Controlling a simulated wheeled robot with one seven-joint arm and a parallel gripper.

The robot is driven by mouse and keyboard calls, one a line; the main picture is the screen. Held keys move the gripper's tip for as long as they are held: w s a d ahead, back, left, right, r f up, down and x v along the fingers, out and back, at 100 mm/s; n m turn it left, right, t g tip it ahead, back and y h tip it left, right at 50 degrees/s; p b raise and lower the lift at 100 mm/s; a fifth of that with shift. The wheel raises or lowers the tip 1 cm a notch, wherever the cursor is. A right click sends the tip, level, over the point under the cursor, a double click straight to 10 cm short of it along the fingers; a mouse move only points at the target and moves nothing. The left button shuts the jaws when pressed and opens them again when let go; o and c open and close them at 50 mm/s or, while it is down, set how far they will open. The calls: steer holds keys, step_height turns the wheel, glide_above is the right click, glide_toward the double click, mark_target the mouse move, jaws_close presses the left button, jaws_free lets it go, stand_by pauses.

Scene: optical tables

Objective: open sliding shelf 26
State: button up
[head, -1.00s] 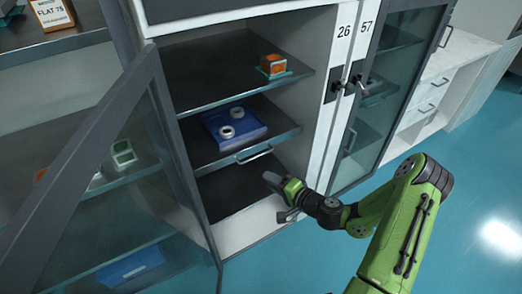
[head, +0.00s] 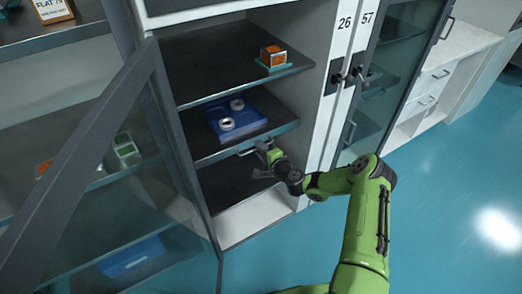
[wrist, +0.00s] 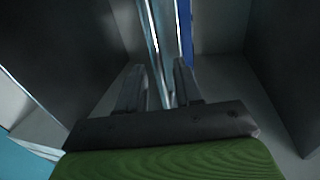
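The cabinet marked 26 stands open. Its middle shelf (head: 210,149), the sliding one, has a metal bar handle (head: 246,152) on its front edge and carries a blue tray (head: 248,113) with two pale rings. My gripper (head: 262,160) is at the right end of this handle, partly covering it. In the wrist view my gripper (wrist: 158,68) has its two fingers apart, with a shiny metal strip running between and beyond them. I cannot tell whether the fingers touch the handle.
The open glass door (head: 120,165) of the cabinet hangs to the left. An upper shelf (head: 215,75) holds an orange block (head: 272,57) on a teal base. Cabinet 57 (head: 400,75) is shut on the right. The blue floor (head: 440,200) is clear.

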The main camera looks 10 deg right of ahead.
steer(key=shift+w+a, duration=0.1)
steer(key=shift+w, duration=0.2)
steer(key=shift+c, duration=0.5)
jaws_close()
steer(key=shift+f, duration=0.1)
stand_by(0.6)
